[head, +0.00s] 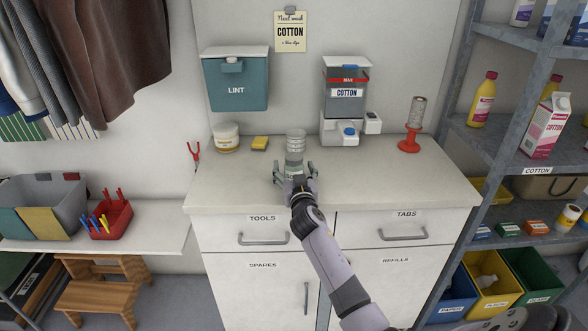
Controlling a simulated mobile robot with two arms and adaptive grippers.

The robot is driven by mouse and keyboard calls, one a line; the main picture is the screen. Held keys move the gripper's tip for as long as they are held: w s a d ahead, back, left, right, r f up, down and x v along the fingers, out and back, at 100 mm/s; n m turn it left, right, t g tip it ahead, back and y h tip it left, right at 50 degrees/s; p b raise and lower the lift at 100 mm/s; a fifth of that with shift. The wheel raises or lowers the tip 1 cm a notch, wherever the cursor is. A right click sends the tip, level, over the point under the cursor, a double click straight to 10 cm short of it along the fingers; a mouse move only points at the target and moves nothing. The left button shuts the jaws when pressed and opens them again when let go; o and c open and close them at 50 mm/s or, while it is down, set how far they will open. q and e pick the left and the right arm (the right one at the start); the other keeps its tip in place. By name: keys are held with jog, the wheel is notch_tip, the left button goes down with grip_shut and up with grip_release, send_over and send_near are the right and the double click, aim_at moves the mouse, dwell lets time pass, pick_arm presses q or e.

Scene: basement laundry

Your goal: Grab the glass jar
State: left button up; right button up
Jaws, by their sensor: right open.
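The glass jar (296,144) stands upright on the white cabinet top, near the middle. It is clear, with a ribbed upper part. My right gripper (294,168) is open at the near side of the jar, with one finger to its left and one to its right. The gripper hides the lower part of the jar. I cannot tell whether the fingers touch the glass. My left gripper is not in view.
Left of the jar are a yellow sponge (260,143), a round tub (227,137) and red pliers (194,153). To the right are a white dispenser base (342,131) and a red spool stand (409,141). The front of the cabinet top (235,190) is clear.

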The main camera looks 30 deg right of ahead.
jog(key=shift+c, duration=0.2)
jog(key=c, duration=1.3)
